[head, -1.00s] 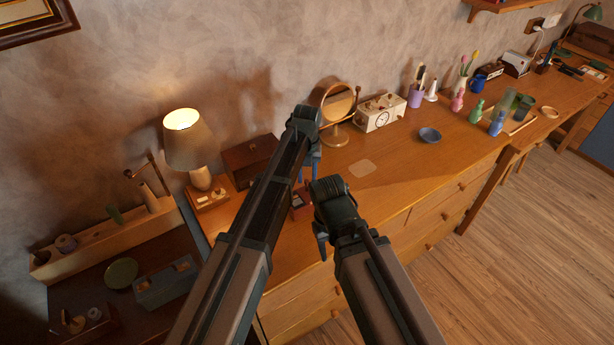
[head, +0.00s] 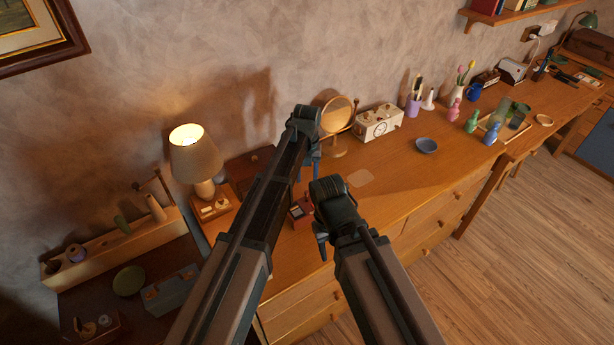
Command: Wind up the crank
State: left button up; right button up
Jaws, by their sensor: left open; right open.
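A thin dark bent rod (head: 155,182), crank-like in shape, stands at the back of a wooden rack on the left; I cannot tell for sure that it is the crank. A small dark red box (head: 299,212) sits on the dresser, partly hidden between my arms; I cannot make out a crank on it. My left gripper (head: 309,168) is open above the dresser, in front of the round mirror. My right gripper (head: 322,246) is open, lower and nearer the dresser's front edge. Neither gripper holds anything visible.
A lit lamp (head: 195,155), a round mirror (head: 335,116), a white clock box (head: 378,124) and a blue bowl (head: 427,145) stand on the dresser (head: 400,190). Several vases and bottles stand farther right. A green dish (head: 129,281) lies lower left. The dresser's front middle is mostly clear.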

aim_at(307, 192)
pick_arm(q)
notch_tip(307, 192, up, 8)
jog(key=p, duration=0.7)
jog(key=shift+r, duration=0.15)
pick_arm(e)
notch_tip(307, 192, up, 8)
jog(key=shift+r, duration=0.2)
